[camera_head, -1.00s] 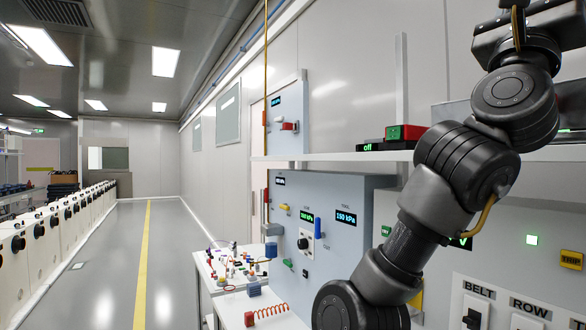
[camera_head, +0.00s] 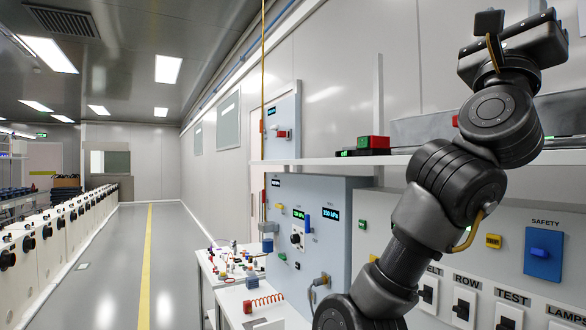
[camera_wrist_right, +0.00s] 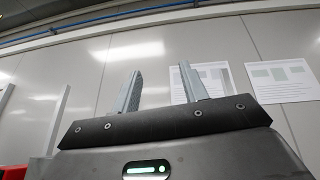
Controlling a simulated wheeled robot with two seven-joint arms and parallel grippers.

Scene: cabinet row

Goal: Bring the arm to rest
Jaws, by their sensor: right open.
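My right arm (camera_head: 455,185) rises across the right side of the head view, in front of the shelf and control panels. My right gripper (camera_head: 516,20) is at its top, raised above the shelf with the fingers pointing up. In the right wrist view, the two grey fingers of the gripper (camera_wrist_right: 160,70) stand apart with nothing between them, against the wall. The gripper touches nothing that I can see. My left gripper is not in view.
A shelf (camera_head: 400,159) with a red-and-green button box (camera_head: 374,143) runs behind my arm. Below are a grey-blue panel (camera_head: 335,225) and a panel with a blue safety switch (camera_head: 543,252). A bench (camera_head: 208,268) holds small parts. The aisle floor (camera_head: 185,265) is clear.

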